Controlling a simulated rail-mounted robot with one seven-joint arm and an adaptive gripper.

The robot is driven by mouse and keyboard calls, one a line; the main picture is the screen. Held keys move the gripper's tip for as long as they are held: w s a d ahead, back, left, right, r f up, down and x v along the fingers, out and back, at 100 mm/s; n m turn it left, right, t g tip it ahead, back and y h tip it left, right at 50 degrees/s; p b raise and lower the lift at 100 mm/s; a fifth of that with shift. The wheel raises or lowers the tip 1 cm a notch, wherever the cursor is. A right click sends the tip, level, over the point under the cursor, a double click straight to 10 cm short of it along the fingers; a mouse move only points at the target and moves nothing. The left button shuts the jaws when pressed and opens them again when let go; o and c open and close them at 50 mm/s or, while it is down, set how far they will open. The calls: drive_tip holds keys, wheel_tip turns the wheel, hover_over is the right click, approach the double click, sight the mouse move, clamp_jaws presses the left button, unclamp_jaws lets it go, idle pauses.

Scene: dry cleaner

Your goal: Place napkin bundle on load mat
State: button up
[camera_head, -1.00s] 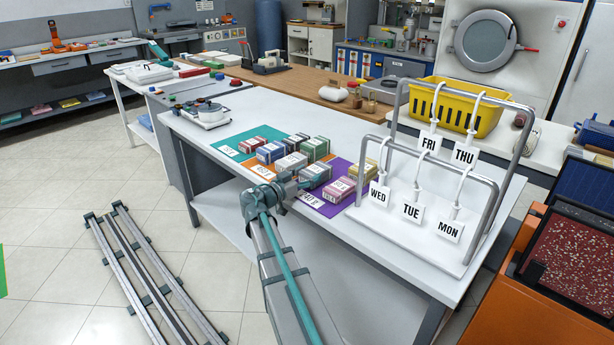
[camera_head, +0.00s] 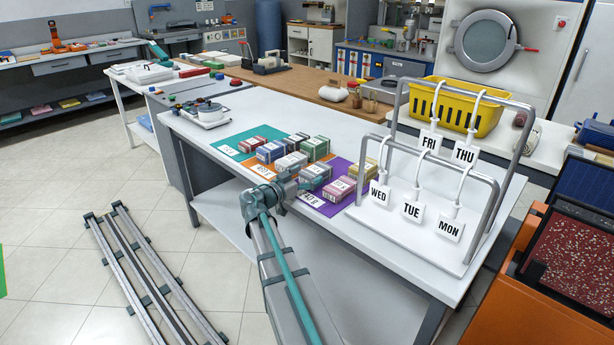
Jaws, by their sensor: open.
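Several small wrapped bundles in red, blue, grey, green, pink and yellow stand on three coloured mats on the white table. A red bundle (camera_head: 253,144) and a blue bundle (camera_head: 270,152) are at the left, a grey bundle (camera_head: 291,163) is in the middle, and a pink bundle (camera_head: 341,187) is at the right. The mats are teal (camera_head: 229,143), orange (camera_head: 257,170) and purple (camera_head: 325,208), each with a white label too small to read surely. My gripper (camera_head: 303,186) is open, low beside the front bundles, and partly hides the orange mat. I cannot tell whether it touches a bundle.
A grey tube rack (camera_head: 419,240) with hanging day tags stands right of the mats. A yellow basket (camera_head: 456,106) is behind it. The table's front right surface (camera_head: 400,265) is clear.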

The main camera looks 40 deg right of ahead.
drive_tip(key=shift+r, duration=0.2)
drive_tip(key=s+a, duration=0.1)
drive_tip(key=a, duration=1.1)
drive_tip(key=s+a+f+n+g+y, duration=0.1)
drive_tip(key=s+a+f+n+y, duration=0.3)
drive_tip(key=f, duration=0.8)
drive_tip(key=s+a+f+n+g+y, duration=0.15)
drive_tip(key=s+f, duration=0.35)
drive_tip(key=f, duration=0.7)
drive_tip(key=s+a+f+n+y, duration=0.3)
drive_tip(key=s+a+f+n, duration=0.15)
drive_tip(key=f, duration=0.85)
drive_tip(key=s+a+f+n+g+y, duration=0.2)
drive_tip(key=s+a+f, duration=0.4)
drive_tip(key=s, duration=0.4)
drive_tip(key=s+a+f+n+g+y, duration=0.2)
drive_tip(key=s+a+f+y, duration=0.2)
drive_tip(key=s, duration=0.6)
drive_tip(key=s+a+f+n+g+y, duration=0.2)
drive_tip(key=s+a+f+y, duration=0.1)
drive_tip(key=s+a+f, duration=0.5)
drive_tip(key=shift+s+a+f+n, duration=0.25)
drive_tip(key=shift+s+a+n, duration=0.15)
drive_tip(key=shift+s, duration=0.7)
drive_tip(key=shift+d+y, duration=0.1)
drive_tip(key=shift+y, duration=0.15)
